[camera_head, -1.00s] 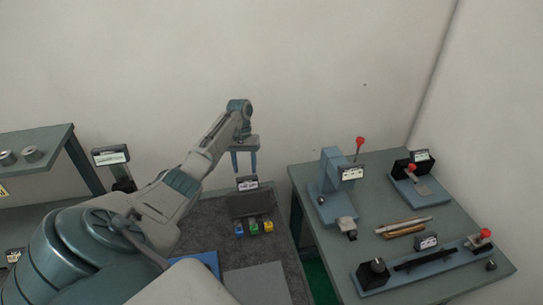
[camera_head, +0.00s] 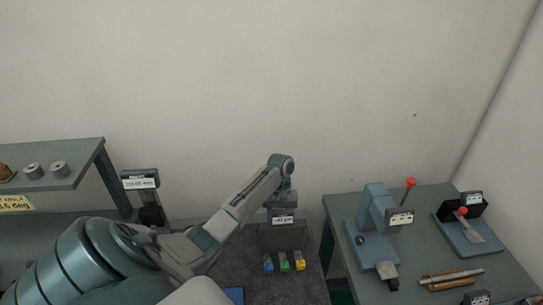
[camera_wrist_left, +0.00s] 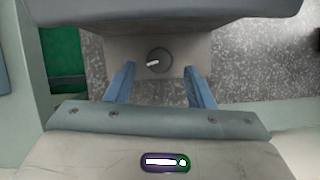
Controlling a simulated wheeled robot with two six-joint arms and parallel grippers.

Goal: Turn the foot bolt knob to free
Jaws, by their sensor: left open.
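In the left wrist view, a round dark grey knob (camera_wrist_left: 159,60) with a short white pointer mark sits on a grey block (camera_wrist_left: 195,48). The pointer is nearly level across the picture. I cannot read a label beside it, so I cannot confirm that it is the foot bolt knob. My left gripper (camera_wrist_left: 160,69) is open, its two blue fingers on either side of the knob in this view. I cannot tell the height gap, and no touch shows. In the head view, my left wrist is above the labelled dark box (camera_head: 280,238); its fingers are not clear there. My right gripper is not in view.
Blue, green and yellow pieces (camera_head: 284,262) line the box's front. A labelled post (camera_head: 140,180) stands left, near a shelf (camera_head: 85,160) with metal cylinders. The right table (camera_head: 410,262) carries red-knobbed fixtures and rods. A speckled surface (camera_wrist_left: 255,60) lies beside the grey block.

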